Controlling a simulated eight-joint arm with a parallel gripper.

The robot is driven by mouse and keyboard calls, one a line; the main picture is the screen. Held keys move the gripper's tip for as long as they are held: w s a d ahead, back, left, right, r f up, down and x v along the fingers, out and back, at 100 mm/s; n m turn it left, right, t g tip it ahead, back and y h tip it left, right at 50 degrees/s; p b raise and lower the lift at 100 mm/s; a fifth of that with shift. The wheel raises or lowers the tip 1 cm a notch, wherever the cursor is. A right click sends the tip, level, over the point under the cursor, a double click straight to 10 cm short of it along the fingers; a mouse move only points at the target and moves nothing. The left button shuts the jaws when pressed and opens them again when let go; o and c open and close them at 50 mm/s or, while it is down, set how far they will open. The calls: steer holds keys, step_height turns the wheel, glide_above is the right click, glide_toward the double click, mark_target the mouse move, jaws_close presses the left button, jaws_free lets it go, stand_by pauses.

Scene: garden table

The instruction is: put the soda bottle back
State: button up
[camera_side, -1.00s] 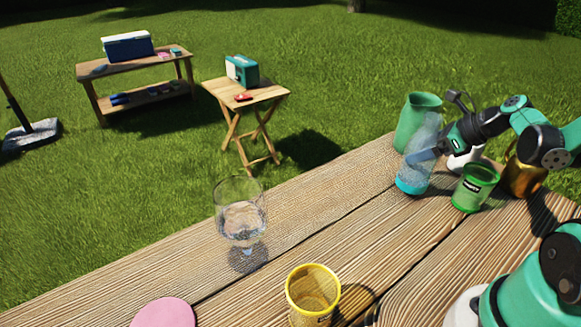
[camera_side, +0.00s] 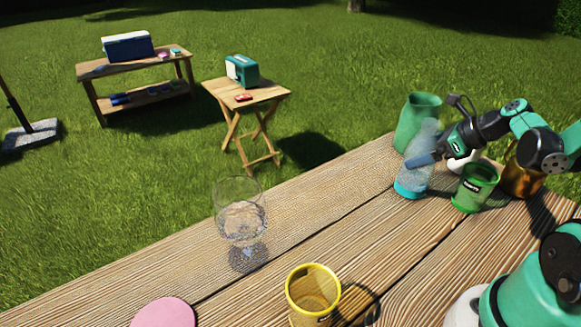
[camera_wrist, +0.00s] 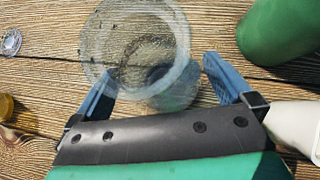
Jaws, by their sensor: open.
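The soda bottle (camera_side: 416,172) is clear with a turquoise base and stands on the wooden table near its far edge, in front of a green vase. It seems upright in the side view. My gripper (camera_side: 422,160) is beside it at mid-height, with a blue finger across the bottle. In the wrist view the round clear bottle (camera_wrist: 135,35) lies ahead of and between the two blue fingers of my gripper (camera_wrist: 160,78). The fingers are spread, with gaps showing on both sides. Whether one touches the bottle is hard to tell.
The green vase (camera_side: 421,104) is close behind the bottle. A green cup (camera_side: 474,188), an amber container (camera_side: 522,180) and a white object (camera_side: 463,162) crowd the right. A stemmed glass (camera_side: 240,215), yellow cup (camera_side: 313,290) and pink disc (camera_side: 163,313) stand left, with bare planks between.

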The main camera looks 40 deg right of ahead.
steer(key=v, duration=0.7)
steer(key=shift+s, duration=0.1)
